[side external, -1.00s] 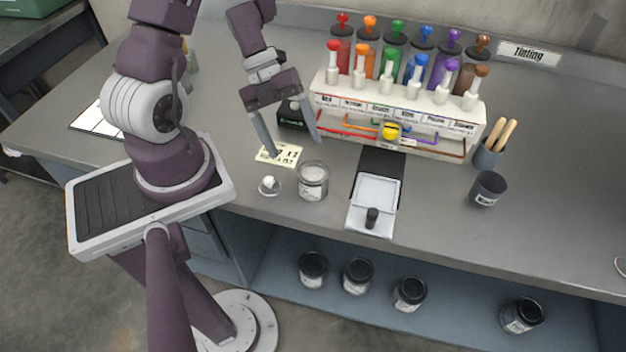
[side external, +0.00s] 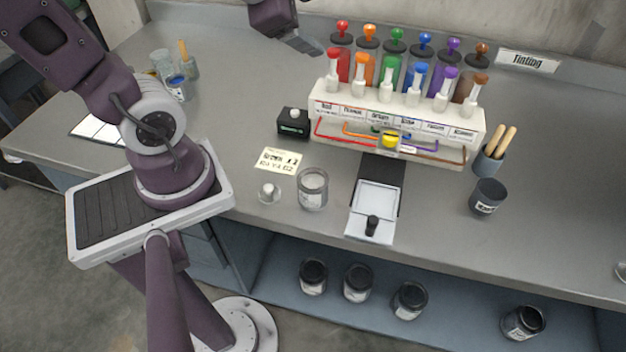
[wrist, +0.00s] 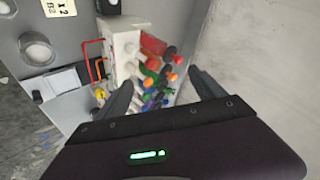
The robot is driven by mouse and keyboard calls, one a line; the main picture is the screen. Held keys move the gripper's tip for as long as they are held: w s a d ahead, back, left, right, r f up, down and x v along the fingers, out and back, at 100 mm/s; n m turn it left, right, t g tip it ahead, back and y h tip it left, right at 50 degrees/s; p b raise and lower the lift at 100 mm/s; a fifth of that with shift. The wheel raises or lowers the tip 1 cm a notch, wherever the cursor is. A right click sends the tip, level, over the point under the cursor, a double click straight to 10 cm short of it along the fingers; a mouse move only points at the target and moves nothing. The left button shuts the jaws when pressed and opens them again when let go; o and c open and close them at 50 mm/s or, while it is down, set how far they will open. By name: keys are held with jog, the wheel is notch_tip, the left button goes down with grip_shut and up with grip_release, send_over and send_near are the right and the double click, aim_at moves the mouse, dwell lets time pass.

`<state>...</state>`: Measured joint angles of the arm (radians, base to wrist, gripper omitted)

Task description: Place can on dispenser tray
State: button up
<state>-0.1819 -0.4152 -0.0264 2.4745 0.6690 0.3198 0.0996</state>
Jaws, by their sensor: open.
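The can (side external: 312,190) is an open container of pale paint. It stands upright on the bench, left of the dispenser tray. The pale tray (side external: 376,197) has a black knob at its front and a dark strip behind it, in front of the tint dispenser (side external: 395,105). Nothing stands on the tray. My gripper (wrist: 162,80) is open, with nothing between its fingers. In the side view it is raised at the top edge and partly cut off, well above and behind the can. The can also shows at the upper left of the wrist view (wrist: 37,50).
A small round item in a clear dish (side external: 268,192) and a printed card (side external: 278,159) lie near the can. A black box (side external: 293,123) stands behind. A dark cup (side external: 487,196) and a stick holder (side external: 490,158) stand right. Several jars occupy the lower shelf.

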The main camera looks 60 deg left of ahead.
jog(key=s+d+f+n+g+h, duration=0.1)
jog(key=s+d+n+g+h, duration=0.35)
jog(key=s+d, duration=0.65)
jog(key=m+g+y, duration=0.3)
jog(key=m+g, duration=0.1)
jog(key=m, duration=0.7)
send_over(313, 181)
jog(key=s+a, duration=0.1)
jog(key=s, duration=0.1)
jog(key=d+f+x, duration=0.1)
jog(key=d+x, duration=0.2)
jog(key=x, duration=1)
jog(key=d+f+m+h, duration=0.1)
jog(key=f, duration=0.3)
jog(key=d+f+m, duration=0.1)
jog(key=f, duration=0.2)
jog(key=d+f+m+h, duration=0.1)
jog(key=f+m, duration=0.1)
jog(key=f, duration=0.2)
jog(key=shift+w+f+h, duration=0.25)
jog(key=shift+f+h, duration=0.1)
jog(key=shift+f, duration=0.05)
grip_shut()
jog(key=shift+r, duration=0.15)
